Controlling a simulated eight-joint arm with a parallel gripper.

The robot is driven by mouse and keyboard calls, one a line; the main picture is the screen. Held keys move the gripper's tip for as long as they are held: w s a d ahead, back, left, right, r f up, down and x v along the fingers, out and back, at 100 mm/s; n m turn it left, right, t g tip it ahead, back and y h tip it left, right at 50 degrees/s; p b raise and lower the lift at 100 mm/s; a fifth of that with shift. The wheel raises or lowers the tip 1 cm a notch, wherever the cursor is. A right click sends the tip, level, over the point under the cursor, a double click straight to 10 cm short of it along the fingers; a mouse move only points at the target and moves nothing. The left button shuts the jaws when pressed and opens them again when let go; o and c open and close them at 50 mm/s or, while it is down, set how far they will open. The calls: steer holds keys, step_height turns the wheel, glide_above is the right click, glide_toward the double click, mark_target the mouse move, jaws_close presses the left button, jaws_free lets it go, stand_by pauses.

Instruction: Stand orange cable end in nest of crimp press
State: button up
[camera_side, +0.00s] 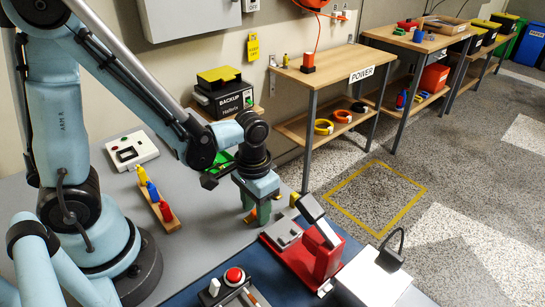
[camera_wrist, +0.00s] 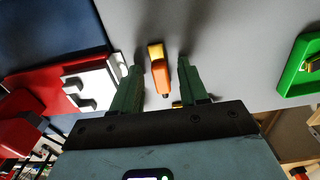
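An orange cable end (camera_wrist: 160,76) with a yellower tip lies between my gripper's two green fingers in the wrist view. My gripper (camera_wrist: 158,78) is open, with a gap on each side of the piece. In the side view my gripper (camera_side: 256,210) points down close to the grey bench, and a bit of orange (camera_side: 252,215) shows between its fingers. I cannot tell whether the piece touches the bench. The red crimp press (camera_side: 318,253) stands just right of my gripper, with a grey nest plate (camera_side: 283,233); this plate also shows in the wrist view (camera_wrist: 92,84).
A wooden rack (camera_side: 164,212) with yellow, blue and red pieces stands left of my gripper. A green tray (camera_wrist: 301,68) is at the right in the wrist view. A red button box (camera_side: 233,277) and a white box (camera_side: 375,278) flank the press in front.

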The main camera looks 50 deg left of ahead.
steer(key=shift+r, duration=0.1)
step_height(320, 180, up, 12)
steer(key=shift+w+a+r+t, duration=0.15)
steer(key=shift+a+r+t, duration=0.1)
steer(key=shift+a+t, duration=0.8)
steer(key=shift+w+a+r+t, duration=0.1)
steer(key=shift+a+r+t, duration=0.15)
steer(key=shift+a+t, duration=0.75)
steer(key=shift+w+a+r+t, duration=0.2)
steer(key=shift+a+t, duration=0.25)
steer(key=shift+t, duration=1.1)
steer(key=shift+s, duration=0.1)
steer(key=shift+o, duration=0.6)
steer(key=shift+d, duration=0.1)
